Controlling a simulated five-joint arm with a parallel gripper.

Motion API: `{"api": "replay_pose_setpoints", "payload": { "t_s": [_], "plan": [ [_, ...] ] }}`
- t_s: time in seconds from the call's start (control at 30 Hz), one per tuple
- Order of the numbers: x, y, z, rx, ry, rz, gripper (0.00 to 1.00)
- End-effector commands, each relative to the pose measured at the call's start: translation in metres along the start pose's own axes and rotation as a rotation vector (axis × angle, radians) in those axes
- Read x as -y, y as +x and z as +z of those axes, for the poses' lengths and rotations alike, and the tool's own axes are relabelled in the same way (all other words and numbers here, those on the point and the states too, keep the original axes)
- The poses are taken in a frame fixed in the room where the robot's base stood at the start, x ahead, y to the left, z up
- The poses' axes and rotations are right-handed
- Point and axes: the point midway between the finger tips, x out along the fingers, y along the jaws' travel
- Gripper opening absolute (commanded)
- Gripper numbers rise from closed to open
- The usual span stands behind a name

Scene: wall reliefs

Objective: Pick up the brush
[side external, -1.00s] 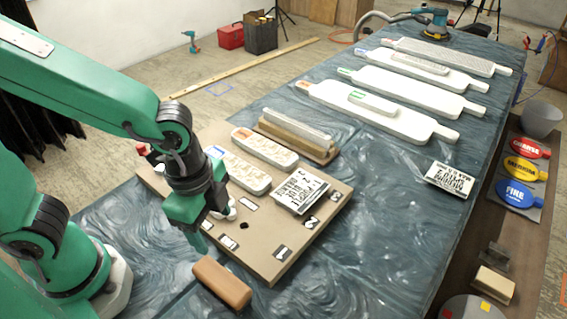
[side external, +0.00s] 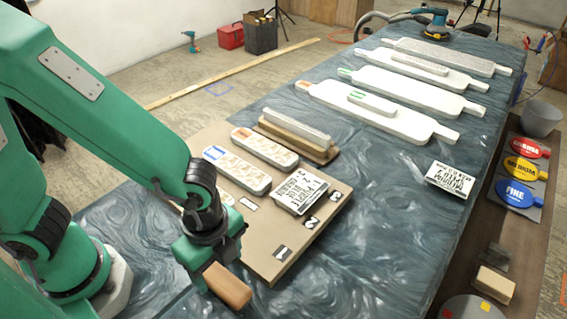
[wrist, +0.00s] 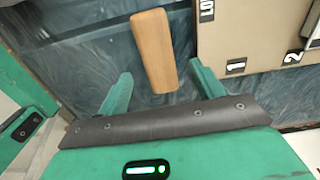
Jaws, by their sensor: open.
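The brush seems to be the brown wooden block with rounded edges (side external: 229,287), lying on the blue-grey swirled tabletop at the near edge of the tan board. No bristles show. My gripper (side external: 206,264) is low over it, covering part of its left end in the side view. In the wrist view the block (wrist: 153,48) lies lengthwise, its near end in line with the gap between the fingers of my gripper (wrist: 163,85). The fingers are open and spread to either side, with nothing held. I cannot tell whether a finger touches the block.
The tan board (side external: 262,262) with numbered labels, a printed card (side external: 299,191) and pale relief pieces (side external: 237,170) lies just beyond the block. Long white panels (side external: 378,112) lie farther back. Open tabletop (side external: 370,240) is to the right.

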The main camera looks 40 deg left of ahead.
Motion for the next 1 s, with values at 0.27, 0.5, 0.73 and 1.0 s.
{"api": "replay_pose_setpoints", "payload": {
  "t_s": [0.27, 0.5, 0.73, 1.0],
  "plan": [
    [0.0, 0.004, 0.001, 0.001, -0.001, 0.001, 0.67],
    [-0.002, 0.022, 0.002, 0.003, -0.001, 0.002, 0.67],
    [-0.002, 0.043, 0.003, 0.002, -0.001, 0.002, 0.67],
    [-0.002, 0.053, 0.003, 0.0, -0.001, 0.0, 0.67]
  ]
}}
